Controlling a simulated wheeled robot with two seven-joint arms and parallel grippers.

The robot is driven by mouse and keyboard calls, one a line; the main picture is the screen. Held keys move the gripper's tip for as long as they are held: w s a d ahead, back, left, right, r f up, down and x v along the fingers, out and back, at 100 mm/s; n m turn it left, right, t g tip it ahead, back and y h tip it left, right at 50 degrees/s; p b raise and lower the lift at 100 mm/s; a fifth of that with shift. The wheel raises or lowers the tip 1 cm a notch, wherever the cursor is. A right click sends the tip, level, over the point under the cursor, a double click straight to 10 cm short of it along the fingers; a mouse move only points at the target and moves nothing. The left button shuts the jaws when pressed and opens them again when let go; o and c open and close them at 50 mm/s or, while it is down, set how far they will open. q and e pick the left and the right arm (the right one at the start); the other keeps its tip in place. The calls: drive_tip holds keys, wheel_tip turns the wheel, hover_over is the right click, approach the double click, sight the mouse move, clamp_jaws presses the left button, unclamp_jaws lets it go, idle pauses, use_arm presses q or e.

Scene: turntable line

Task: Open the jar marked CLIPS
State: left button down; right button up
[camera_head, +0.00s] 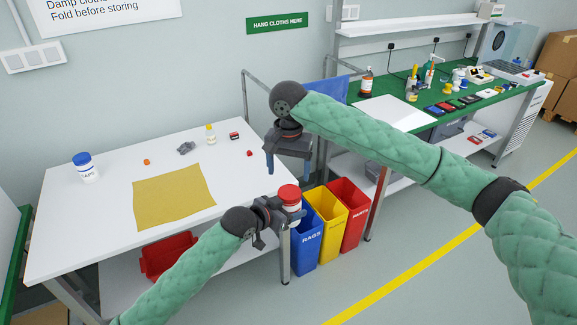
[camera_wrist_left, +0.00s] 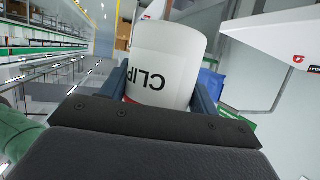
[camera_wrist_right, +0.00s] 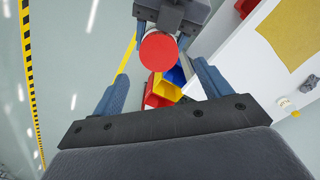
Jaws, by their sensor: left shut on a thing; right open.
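The white jar marked CLIPS (camera_wrist_left: 163,62) is held in my left gripper (camera_head: 287,214), which is shut on its body. Its red lid (camera_head: 289,194) is on top in the head view. The lid also shows from above in the right wrist view (camera_wrist_right: 159,52). The jar is off the table, beside the white table's right edge. My right gripper (camera_head: 289,170) is open and empty, pointing down above the jar. In the right wrist view the lid lies ahead of and between its fingers, apart from them.
A blue-lidded jar (camera_head: 86,168) stands on the white table (camera_head: 100,215), with a yellow cloth (camera_head: 172,196) and small parts. Blue, yellow (camera_head: 327,210) and red bins stand on the floor below the grippers. A green workbench (camera_head: 400,110) is behind.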

sight(289, 192)
drive_tip(key=shift+f, duration=3.65)
drive_tip(key=c, duration=1)
drive_tip(key=shift+n, duration=1.6)
drive_tip(key=shift+a, duration=0.1)
drive_tip(key=o, duration=1.1)
drive_tip(key=shift+c, duration=0.2)
